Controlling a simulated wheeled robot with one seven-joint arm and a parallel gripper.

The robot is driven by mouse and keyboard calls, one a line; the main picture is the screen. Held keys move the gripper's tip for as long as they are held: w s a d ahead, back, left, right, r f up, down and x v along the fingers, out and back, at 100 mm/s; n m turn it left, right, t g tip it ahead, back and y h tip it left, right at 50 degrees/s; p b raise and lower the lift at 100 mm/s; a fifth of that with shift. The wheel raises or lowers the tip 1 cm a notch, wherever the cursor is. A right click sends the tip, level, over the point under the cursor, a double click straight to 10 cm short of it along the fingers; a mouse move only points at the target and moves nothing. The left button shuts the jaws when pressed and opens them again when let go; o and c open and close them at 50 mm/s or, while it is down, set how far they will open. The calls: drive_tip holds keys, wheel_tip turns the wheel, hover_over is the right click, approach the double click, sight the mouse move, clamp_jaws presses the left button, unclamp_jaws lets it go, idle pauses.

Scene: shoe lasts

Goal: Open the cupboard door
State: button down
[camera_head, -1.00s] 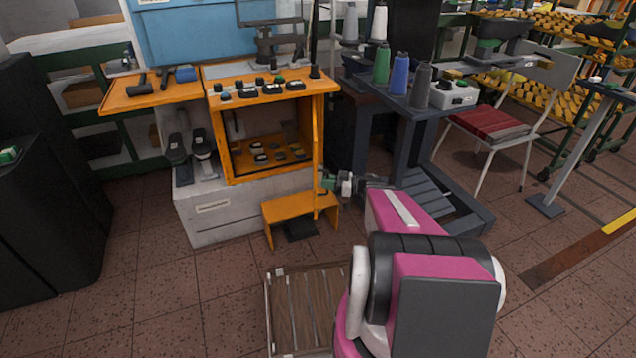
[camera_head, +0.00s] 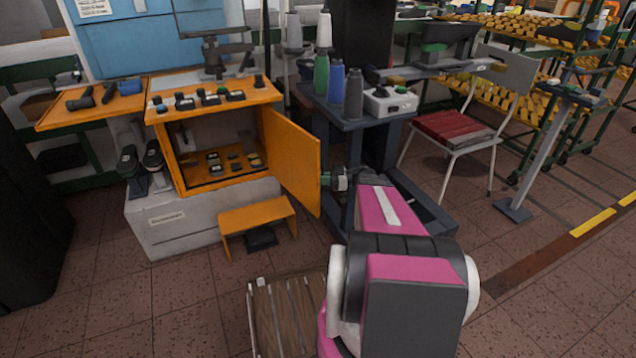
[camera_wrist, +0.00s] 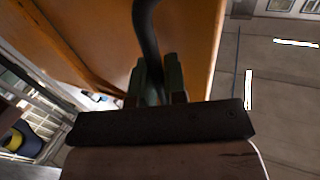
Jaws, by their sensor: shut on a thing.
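The orange cupboard (camera_head: 170,165) stands at the left centre, with several dark items on its inner floor. Its orange door (camera_head: 291,160) is hinged on the right side and stands partly open, swung out toward me. My gripper (camera_head: 327,180) is at the free edge of the door. In the wrist view, the green fingers of my gripper (camera_wrist: 158,85) are closed around a dark curved handle (camera_wrist: 147,30) on the orange door panel (camera_wrist: 90,40). The head view hides the handle behind the door edge and my gripper.
A small orange step (camera_head: 256,216) stands below the cupboard, with a slatted wooden pallet (camera_head: 284,315) in front. A dark stand (camera_head: 375,122) with thread spools is close to the right of the door. A chair (camera_head: 455,128) stands farther right. Tiled floor is open at the lower right.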

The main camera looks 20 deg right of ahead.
drive_tip(key=shift+w+d, duration=0.1)
drive_tip(key=shift+d, duration=0.1)
drive_tip(key=c, duration=1.2)
unclamp_jaws()
drive_tip(key=v, duration=1)
drive_tip(key=shift+d, duration=0.35)
